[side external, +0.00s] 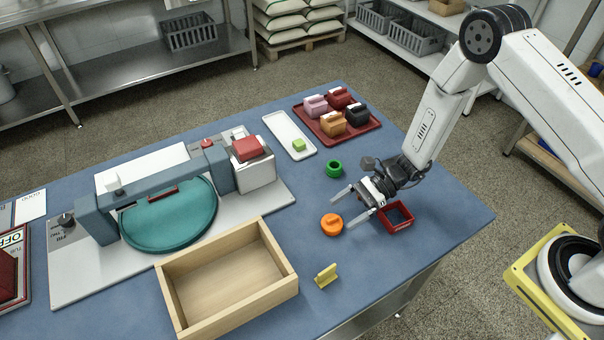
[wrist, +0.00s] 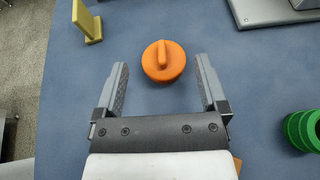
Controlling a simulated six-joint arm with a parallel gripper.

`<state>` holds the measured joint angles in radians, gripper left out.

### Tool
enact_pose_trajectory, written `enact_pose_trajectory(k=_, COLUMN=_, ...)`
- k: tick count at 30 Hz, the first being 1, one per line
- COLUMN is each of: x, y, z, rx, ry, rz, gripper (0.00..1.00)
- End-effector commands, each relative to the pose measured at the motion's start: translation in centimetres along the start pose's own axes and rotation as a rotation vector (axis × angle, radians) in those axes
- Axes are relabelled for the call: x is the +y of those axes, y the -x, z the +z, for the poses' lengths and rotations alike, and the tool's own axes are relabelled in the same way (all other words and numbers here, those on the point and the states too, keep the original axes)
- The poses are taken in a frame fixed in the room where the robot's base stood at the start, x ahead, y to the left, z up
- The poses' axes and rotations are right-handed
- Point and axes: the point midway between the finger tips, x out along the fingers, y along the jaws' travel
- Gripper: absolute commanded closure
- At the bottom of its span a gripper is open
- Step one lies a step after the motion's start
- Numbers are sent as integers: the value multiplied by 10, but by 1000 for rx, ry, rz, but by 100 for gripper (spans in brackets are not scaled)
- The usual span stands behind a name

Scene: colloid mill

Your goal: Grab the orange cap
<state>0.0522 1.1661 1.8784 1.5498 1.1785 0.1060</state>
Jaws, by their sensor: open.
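The orange cap (side external: 332,224) is a round disc with a raised grip bar, lying flat on the blue table. In the wrist view the orange cap (wrist: 163,62) sits just beyond the fingertips, centred between them. My gripper (side external: 342,205) is open and empty, with its fingers pointing toward the cap from the right. In the wrist view my gripper (wrist: 161,70) shows a wide gap between both fingers. The fingers do not appear to touch the cap.
A green ring-shaped part (side external: 334,169) lies behind the gripper. A small red open box (side external: 397,216) is beneath the wrist. A yellow piece (side external: 326,276) stands in front of the cap. A wooden box (side external: 283,255) and teal machine (side external: 170,222) are to the left.

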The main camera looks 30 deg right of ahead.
Motion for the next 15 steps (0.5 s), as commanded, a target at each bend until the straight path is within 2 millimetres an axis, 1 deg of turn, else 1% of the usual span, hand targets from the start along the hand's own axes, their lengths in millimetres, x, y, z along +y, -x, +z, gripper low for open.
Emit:
enact_pose_trajectory(k=3, x=-1, y=-15, z=-1, rx=0, ry=2, rz=3, gripper=8)
enact_pose_trajectory(k=9, x=-2, y=-35, z=-2, rx=1, ry=1, rz=2, gripper=8)
enact_pose_trajectory(k=15, x=-2, y=-40, z=-2, rx=1, ry=1, rz=0, gripper=8)
